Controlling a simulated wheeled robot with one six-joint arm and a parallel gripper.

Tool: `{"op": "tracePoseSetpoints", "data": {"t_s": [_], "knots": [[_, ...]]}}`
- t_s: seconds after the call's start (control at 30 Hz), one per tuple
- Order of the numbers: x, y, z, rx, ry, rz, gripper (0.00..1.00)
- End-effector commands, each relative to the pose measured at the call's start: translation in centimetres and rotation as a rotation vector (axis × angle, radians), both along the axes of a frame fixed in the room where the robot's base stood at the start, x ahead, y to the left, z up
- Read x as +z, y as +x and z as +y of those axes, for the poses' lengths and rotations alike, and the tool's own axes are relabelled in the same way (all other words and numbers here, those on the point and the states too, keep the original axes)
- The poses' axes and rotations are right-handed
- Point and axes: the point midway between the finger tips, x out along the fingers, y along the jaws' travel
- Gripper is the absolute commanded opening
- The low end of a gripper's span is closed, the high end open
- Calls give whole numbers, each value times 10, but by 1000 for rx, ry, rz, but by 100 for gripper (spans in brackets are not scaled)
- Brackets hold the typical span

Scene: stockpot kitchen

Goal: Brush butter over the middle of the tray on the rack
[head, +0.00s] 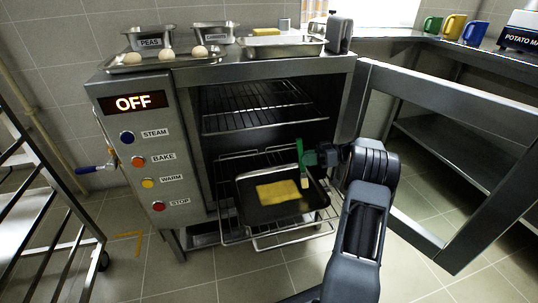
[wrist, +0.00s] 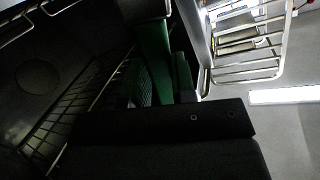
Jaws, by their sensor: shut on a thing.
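The dark tray (head: 257,216) rests on the pulled-out lower rack (head: 262,240) at the oven's open front. A yellow butter patch (head: 278,192) covers part of the tray's middle. My gripper (head: 308,158) is shut on the green handle of the brush (head: 300,152) over the tray's right side. The brush is upright, and its pale bristles (head: 304,182) hang down to the right of the patch; I cannot tell whether they touch the tray.
The oven door (head: 447,85) stands open at the right. An empty upper rack (head: 262,107) is inside the oven. On top stand a tray of dough balls (head: 163,59), labelled tins and a metal tray (head: 283,46). A shelf trolley (head: 50,215) stands at the left.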

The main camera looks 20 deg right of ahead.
Motion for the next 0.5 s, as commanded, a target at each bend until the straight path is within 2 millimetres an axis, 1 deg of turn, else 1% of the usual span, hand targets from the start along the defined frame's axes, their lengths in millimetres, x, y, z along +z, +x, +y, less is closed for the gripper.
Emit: {"op": "tracePoseSetpoints", "data": {"t_s": [0.03,0.5], "knots": [[6,0,1,2,0,0,1],[48,2,7,11,0,0,1]]}}
